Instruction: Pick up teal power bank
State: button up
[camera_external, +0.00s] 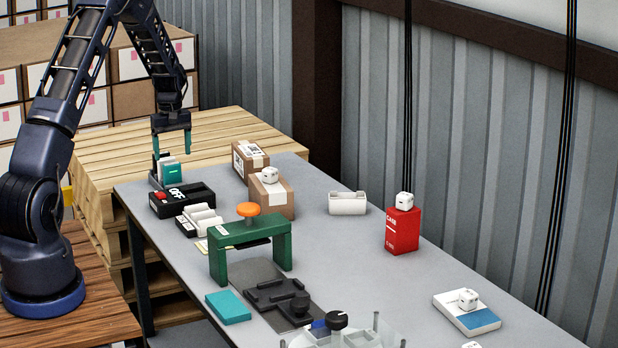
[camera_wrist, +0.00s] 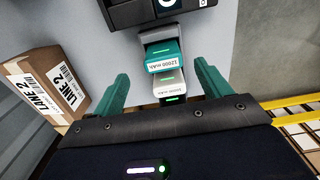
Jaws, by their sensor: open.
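A teal power bank (camera_external: 173,175) stands upright at the far left corner of the grey table. In the wrist view the teal power bank (camera_wrist: 165,62) shows a white label reading 12000 mAh. A white power bank (camera_wrist: 170,82) stands close beside it in the same row. My gripper (camera_external: 172,152) is open above this row, its teal fingers pointing down. In the wrist view my gripper (camera_wrist: 161,72) has one finger on each side of the row, with nothing held. I cannot tell whether the fingertips reach down to the power banks' height.
A black box marked OFF (camera_external: 182,199) sits right in front of the row. Brown cartons (camera_external: 271,194) stand to the right, one with a white cube on top. A green arch (camera_external: 250,248) with an orange knob and a flat teal box (camera_external: 228,307) are nearer the camera.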

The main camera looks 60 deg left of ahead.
aim_at(172, 163)
jog(key=f, duration=0.7)
jog(key=shift+s+a+f, duration=0.15)
jog(key=shift+s, duration=0.05)
jog(key=c, duration=1.2)
